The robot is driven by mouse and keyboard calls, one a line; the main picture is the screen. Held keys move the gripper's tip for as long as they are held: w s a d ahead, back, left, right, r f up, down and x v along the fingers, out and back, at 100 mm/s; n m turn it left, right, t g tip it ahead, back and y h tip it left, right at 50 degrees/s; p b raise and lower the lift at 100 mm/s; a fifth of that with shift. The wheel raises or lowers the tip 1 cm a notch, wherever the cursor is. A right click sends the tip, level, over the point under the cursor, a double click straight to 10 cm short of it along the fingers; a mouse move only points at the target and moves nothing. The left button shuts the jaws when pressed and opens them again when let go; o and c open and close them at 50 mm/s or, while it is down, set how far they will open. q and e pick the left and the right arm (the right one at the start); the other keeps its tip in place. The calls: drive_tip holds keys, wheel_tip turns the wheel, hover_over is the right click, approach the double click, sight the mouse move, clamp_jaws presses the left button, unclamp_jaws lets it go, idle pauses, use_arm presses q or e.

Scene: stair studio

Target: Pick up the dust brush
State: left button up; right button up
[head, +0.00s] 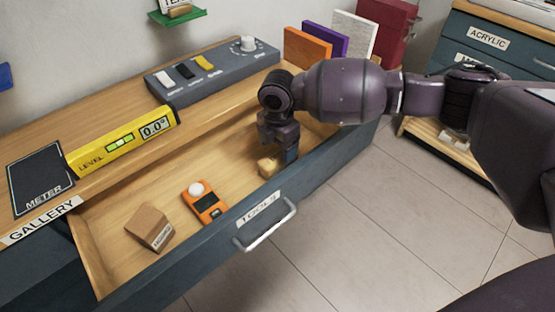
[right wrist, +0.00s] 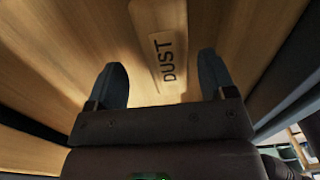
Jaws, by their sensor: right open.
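The dust brush (right wrist: 163,15) is pale wood with a light label reading DUST. In the right wrist view it lies lengthwise between the two fingers of my right gripper (right wrist: 163,78), which is open and not closed on it. In the head view my right gripper (head: 279,150) points down into the right part of the open drawer. A small tan end of the brush (head: 267,167) shows beside the fingers; the rest is hidden behind the gripper. My left gripper is not in view.
The drawer (head: 110,252), labelled TOOLS, also holds an orange meter (head: 208,208) and a small wooden block (head: 150,227). On the top above stand a yellow level (head: 124,142) and a grey switch panel (head: 215,75). The drawer front with its handle (head: 268,232) is close to the gripper.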

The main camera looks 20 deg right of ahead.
sight(279, 154)
drive_tip(key=f, duration=0.1)
drive_tip(key=f+b, duration=0.1)
drive_tip(key=f, duration=0.3)
drive_tip(key=shift+s+f+b, duration=0.1)
drive_tip(key=shift+s+b, duration=0.3)
drive_tip(key=shift+r, duration=0.2)
drive_tip(key=shift+c, duration=0.4)
drive_tip(key=c, duration=0.9)
